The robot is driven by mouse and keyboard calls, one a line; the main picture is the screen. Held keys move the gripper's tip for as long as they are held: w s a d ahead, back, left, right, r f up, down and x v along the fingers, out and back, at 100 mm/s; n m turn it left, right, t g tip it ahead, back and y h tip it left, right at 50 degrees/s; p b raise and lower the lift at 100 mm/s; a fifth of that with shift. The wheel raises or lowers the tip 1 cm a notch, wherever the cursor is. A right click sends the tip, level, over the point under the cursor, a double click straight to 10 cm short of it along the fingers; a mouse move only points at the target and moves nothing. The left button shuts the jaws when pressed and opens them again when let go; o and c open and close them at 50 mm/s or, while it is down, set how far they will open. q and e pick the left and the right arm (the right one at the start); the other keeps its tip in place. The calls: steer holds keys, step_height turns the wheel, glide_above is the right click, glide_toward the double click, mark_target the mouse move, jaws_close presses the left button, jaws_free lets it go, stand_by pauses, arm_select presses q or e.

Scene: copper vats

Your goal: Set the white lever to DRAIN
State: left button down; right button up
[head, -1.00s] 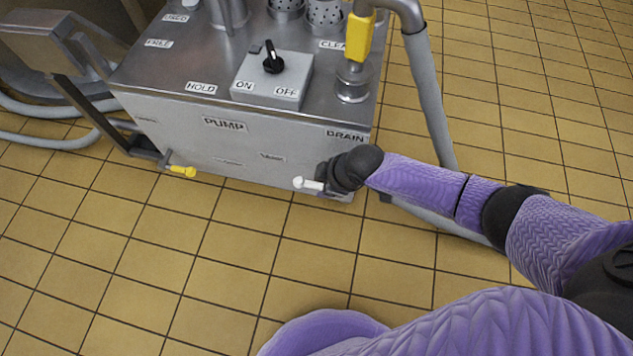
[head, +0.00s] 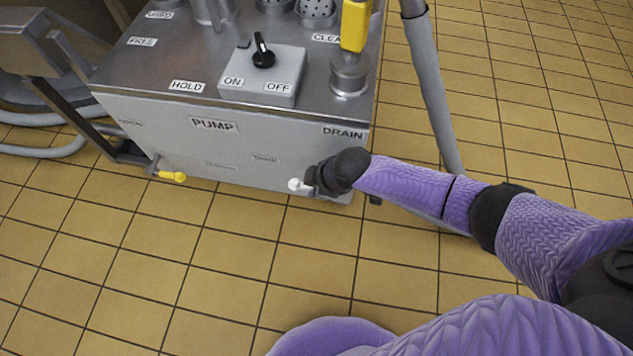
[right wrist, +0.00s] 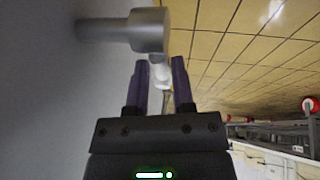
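The white lever (head: 296,185) is low on the front right of the steel pump box, below the DRAIN label (head: 342,132). Its white end points left, out past my right gripper (head: 312,181). In the right wrist view the lever's white handle (right wrist: 160,72) is between the two fingers of my right gripper (right wrist: 160,62), close to both. A grey round pivot (right wrist: 148,32) is just beyond the fingertips. I cannot tell whether the fingers press on the handle. My left gripper is not in view.
The pump box (head: 230,145) carries a PUMP label and, on top, a black ON/OFF knob (head: 263,56). A yellow-tipped lever (head: 172,176) is at its lower left. A yellow-handled valve (head: 355,25) and a grey hose (head: 432,100) are at right. The tiled floor in front is clear.

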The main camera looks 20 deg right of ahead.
jaws_close()
stand_by(1.1)
